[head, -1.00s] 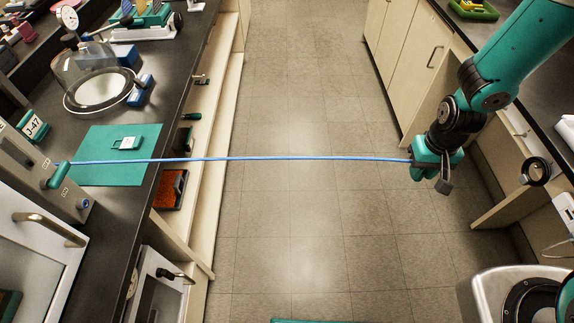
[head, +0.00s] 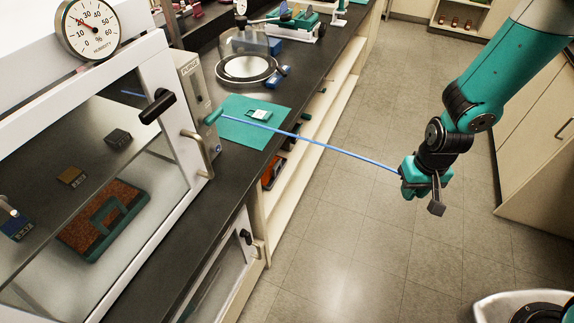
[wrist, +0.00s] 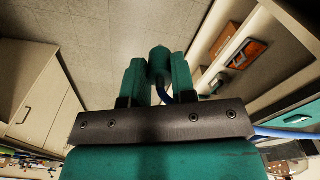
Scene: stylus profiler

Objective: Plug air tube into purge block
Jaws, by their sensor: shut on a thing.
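The blue air tube (head: 310,143) stretches through the air across the aisle, from the purge block on the bench to my gripper. The purge block (head: 193,82) is a grey box with PURGE lettering, beside the white cabinet. A teal fitting (head: 214,116) sits at the block's front, where the tube's far end meets it; how it is seated cannot be told. My gripper (head: 412,178) is over the floor, well right of the block. In the wrist view its fingers (wrist: 159,82) are shut on a teal tube end (wrist: 159,58), with the blue tube bending away below.
A white cabinet with a glass front (head: 100,150) and a humidity dial (head: 90,28) fills the left. A teal mat (head: 262,134) with a small tag lies on the dark bench by the block. A glass bell jar (head: 247,60) stands behind. The aisle floor (head: 350,240) is clear.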

